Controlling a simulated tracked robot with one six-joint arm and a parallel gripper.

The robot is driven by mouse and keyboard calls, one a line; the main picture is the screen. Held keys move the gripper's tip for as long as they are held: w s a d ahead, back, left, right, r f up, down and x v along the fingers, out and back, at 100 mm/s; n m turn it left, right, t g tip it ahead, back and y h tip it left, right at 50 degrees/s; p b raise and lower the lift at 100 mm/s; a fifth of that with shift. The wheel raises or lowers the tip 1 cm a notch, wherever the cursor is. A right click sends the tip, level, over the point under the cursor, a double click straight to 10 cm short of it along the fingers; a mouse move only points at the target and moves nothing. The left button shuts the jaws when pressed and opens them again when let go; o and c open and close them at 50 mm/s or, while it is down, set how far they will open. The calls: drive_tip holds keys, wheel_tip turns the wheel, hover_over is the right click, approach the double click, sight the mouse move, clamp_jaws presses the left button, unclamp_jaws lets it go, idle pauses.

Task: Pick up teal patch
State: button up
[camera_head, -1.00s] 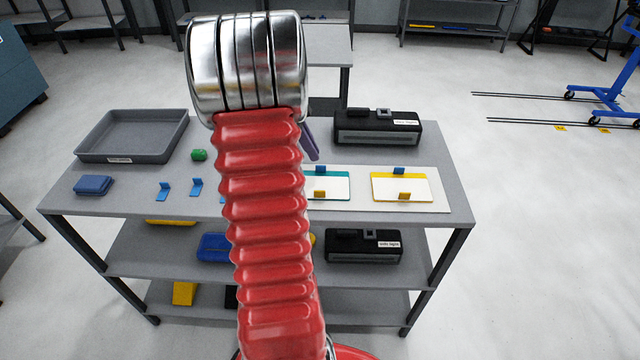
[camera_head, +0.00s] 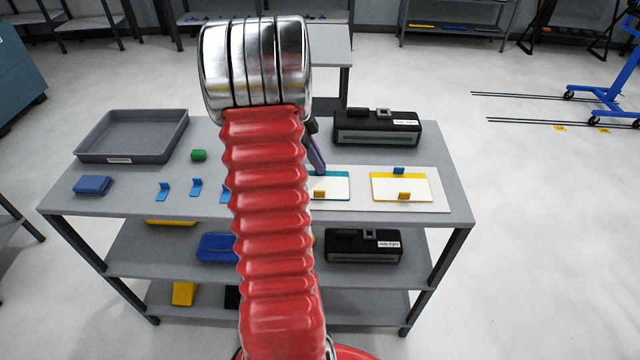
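The teal patch (camera_head: 340,187) lies on the white board on the table, right of my red arm. It shows as a white card with a teal edge, and its left part is hidden behind my arm. A small yellow piece (camera_head: 319,195) sits at its lower edge. A dark purple finger of my gripper (camera_head: 316,160) shows just right of the arm, over the patch's upper left. The rest of the gripper is hidden behind the arm, so I cannot tell whether it is open or touches the patch.
A yellow-edged patch (camera_head: 385,188) lies to the right with blue and yellow pieces. A black device (camera_head: 376,127) stands behind. A grey tray (camera_head: 132,137), a green object (camera_head: 199,155), a blue block (camera_head: 92,185) and small blue pieces (camera_head: 196,187) are on the left.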

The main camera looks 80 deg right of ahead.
drive_tip(key=shift+c, duration=0.6)
clamp_jaws()
drive_tip(key=shift+r, duration=0.1)
wheel_tip(320, 180, up, 10)
idle(1.1)
